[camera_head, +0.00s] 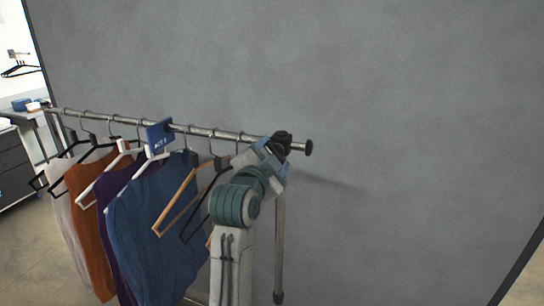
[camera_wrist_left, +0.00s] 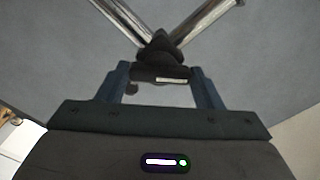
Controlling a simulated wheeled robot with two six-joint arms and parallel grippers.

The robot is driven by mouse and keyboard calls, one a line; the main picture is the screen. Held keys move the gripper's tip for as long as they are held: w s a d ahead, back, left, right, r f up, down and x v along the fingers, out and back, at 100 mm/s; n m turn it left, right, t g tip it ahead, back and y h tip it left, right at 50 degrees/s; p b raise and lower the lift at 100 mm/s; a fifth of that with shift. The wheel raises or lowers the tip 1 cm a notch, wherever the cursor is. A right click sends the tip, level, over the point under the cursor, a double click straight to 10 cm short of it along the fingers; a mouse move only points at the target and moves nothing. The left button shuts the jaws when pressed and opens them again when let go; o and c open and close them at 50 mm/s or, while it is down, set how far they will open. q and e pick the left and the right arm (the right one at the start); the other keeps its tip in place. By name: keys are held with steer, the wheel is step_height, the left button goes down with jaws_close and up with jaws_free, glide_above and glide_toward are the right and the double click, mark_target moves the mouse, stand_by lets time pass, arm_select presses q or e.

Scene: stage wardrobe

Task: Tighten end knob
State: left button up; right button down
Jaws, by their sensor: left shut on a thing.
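The clothes rack's chrome rail (camera_head: 228,135) runs from the far left to a round black end cap (camera_head: 308,147) at its right end. A black joint (camera_head: 284,138) sits just inside that cap, above the upright post (camera_head: 280,240). My left gripper (camera_head: 272,148) is up against this joint from the front, and my arm hides part of it. In the left wrist view the two fingers stand on either side of a dark end knob (camera_wrist_left: 160,74) with a pale mark, and they are shut on it. The knob's far side is hidden. My right gripper is not in view.
Several garments hang on the rail left of my arm, among them a blue one (camera_head: 155,225). A bare wooden hanger (camera_head: 175,203) hangs close to my arm. A blue tag (camera_head: 159,133) sits on the rail. The space right of the rack, before the grey wall (camera_head: 420,130), is free.

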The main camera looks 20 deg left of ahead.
arm_select(q)
steer(key=m, duration=0.8)
steer(key=shift+r, duration=0.15)
steer(key=shift+m, duration=0.3)
steer(key=o, duration=0.9)
steer(key=shift+o, duration=0.4)
steer(key=shift+w, duration=0.15)
steer(key=shift+f, duration=0.2)
